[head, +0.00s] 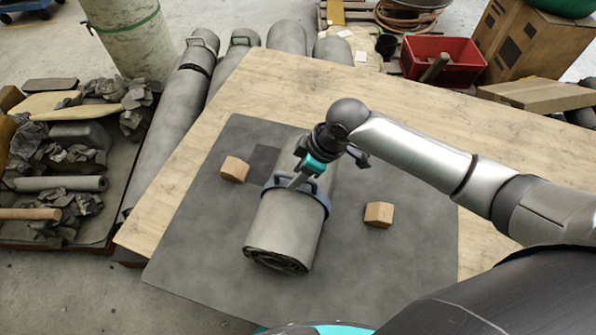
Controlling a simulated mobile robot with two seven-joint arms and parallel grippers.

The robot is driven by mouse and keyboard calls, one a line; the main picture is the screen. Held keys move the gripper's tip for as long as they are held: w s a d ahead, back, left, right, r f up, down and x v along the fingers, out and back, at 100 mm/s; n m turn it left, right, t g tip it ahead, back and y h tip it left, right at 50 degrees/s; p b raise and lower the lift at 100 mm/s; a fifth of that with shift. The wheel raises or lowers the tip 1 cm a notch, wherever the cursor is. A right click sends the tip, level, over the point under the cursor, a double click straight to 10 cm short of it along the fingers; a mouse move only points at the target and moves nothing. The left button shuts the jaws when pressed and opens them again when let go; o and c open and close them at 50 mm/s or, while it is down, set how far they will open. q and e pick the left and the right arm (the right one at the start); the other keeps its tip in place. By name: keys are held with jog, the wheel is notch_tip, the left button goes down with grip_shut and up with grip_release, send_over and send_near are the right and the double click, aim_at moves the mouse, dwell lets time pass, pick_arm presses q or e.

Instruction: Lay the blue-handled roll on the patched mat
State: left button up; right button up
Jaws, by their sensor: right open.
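The blue-handled roll (283,232), a thick grey roll with a blue-grey band and handle (325,200), lies on the dark grey patched mat (200,240) on the wooden table. A darker square patch (262,160) shows on the mat, partly covered by the roll. My right gripper (297,181) is open at the handle, its fingers just over or around it. I cannot tell whether they touch it. The gripper and wrist hide part of the handle and the roll's far part. My left gripper is not in view.
Wooden blocks lie on the mat left (235,168) and right (378,214) of the roll. More grey rolls (180,110) lie beyond the table's left and far edges. A crate of scraps (60,230) is at left, a red bin (460,58) at the back. The table's right side (480,120) is clear.

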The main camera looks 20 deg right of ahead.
jog(key=shift+r, duration=0.15)
jog(key=p+v, duration=0.3)
jog(key=v, duration=0.9)
jog(key=shift+r, duration=0.2)
jog(key=shift+w, duration=0.1)
